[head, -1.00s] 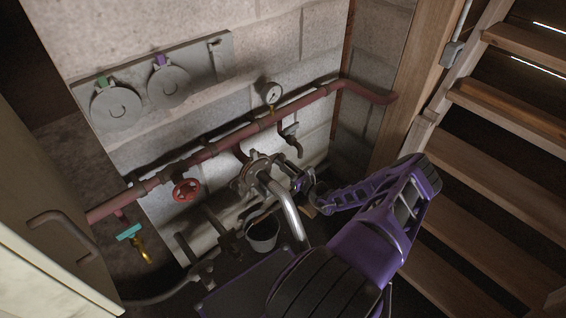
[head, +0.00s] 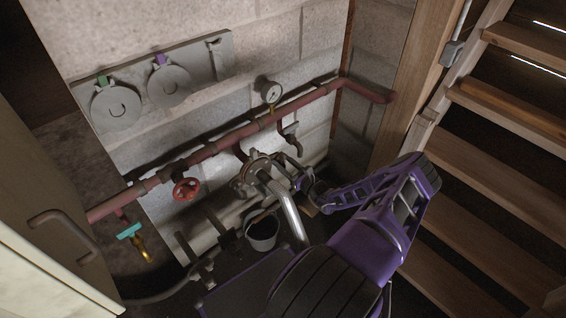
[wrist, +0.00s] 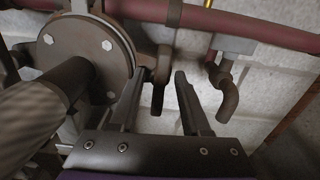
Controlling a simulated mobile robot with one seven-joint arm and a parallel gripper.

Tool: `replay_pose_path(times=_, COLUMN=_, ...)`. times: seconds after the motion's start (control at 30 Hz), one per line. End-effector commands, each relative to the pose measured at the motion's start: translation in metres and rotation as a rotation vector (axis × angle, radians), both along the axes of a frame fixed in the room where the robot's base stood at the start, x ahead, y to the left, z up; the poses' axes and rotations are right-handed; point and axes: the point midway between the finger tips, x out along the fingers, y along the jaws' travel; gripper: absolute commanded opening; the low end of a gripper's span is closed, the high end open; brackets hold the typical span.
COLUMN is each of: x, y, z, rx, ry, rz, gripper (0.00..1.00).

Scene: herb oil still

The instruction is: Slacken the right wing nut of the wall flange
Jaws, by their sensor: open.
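The wall flange (head: 254,172) is a round grey metal disc with a pale pipe running out of it. In the wrist view the flange (wrist: 88,48) fills the upper left, with bolt heads on its face. At its right side a dark, brownish lug with a downward wing, which looks like the right wing nut (wrist: 158,96), shows between my finger tips. My gripper (wrist: 160,86) is open, one finger on each side of this piece, with no clear contact visible. In the head view my gripper (head: 304,183) is at the flange's right side, small and partly hidden.
A red pipe (head: 225,143) with a gauge (head: 271,92) runs along the wall above. A bent tap spout (wrist: 228,98) hangs right of my fingers. A bucket (head: 262,236) stands below the flange. Wooden stairs (head: 500,140) rise at the right.

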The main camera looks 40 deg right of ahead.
Motion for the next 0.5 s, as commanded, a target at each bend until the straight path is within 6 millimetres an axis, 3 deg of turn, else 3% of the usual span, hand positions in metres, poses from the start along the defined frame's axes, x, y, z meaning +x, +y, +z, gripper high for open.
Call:
replay_pose_path(times=0.27, x=-0.017, y=-0.002, z=0.001, rx=0.0, ry=0.0, rz=-0.001, gripper=0.47)
replay_pose_path(times=0.5, x=-0.071, y=-0.007, z=0.0, rx=0.0, ry=0.001, rz=-0.003, gripper=0.47)
